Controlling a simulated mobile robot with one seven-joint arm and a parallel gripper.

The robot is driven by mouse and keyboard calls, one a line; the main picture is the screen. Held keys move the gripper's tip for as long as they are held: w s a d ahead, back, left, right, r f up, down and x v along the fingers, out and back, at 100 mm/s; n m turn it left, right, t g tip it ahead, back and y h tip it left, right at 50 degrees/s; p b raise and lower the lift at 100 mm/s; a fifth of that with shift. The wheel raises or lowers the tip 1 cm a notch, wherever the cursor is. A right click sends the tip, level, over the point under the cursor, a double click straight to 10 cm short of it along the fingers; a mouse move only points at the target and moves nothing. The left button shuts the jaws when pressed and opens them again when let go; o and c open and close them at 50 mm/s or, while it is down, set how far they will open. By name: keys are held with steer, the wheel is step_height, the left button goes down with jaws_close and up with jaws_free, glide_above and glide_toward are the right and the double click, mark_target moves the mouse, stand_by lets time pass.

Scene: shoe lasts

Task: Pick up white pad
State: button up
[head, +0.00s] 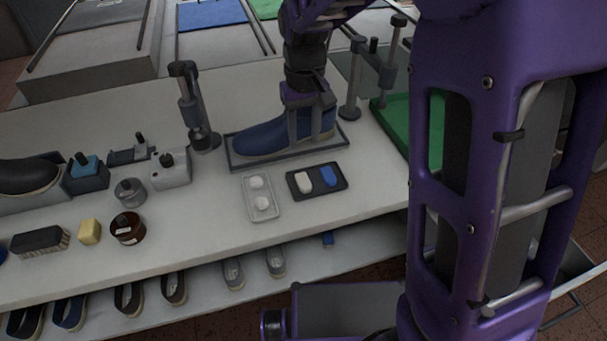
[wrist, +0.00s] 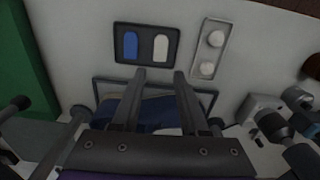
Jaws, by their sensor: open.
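The white pad (head: 303,182) is a small, rounded oblong. It lies in a black tray (head: 295,194) beside a blue pad (head: 328,176), on its left in the head view. In the wrist view the white pad (wrist: 161,48) is on the right of the blue pad (wrist: 130,45). My gripper (head: 306,132) is open, with its fingers pointing down over the blue shoe (head: 262,137), behind the tray. In the wrist view my gripper (wrist: 159,76) has nothing between its fingertips, and the white pad shows beyond them. Whether the fingers touch the shoe is not clear.
A pale tray (head: 264,212) with two white round pieces stands left of the black tray. A dark-rimmed tray (head: 236,165) holds the shoe, between upright posts (head: 194,110) and (head: 352,85). A brown jar (head: 127,228) and yellow block (head: 89,231) stand left. The front table strip is clear.

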mark_target(304, 181)
step_height(304, 181, down, 13)
steer(key=shift+s+r+b, duration=0.1)
steer(key=shift+r+b, duration=0.1)
steer(key=shift+b, duration=0.3)
steer(key=shift+c, duration=0.3)
jaws_close()
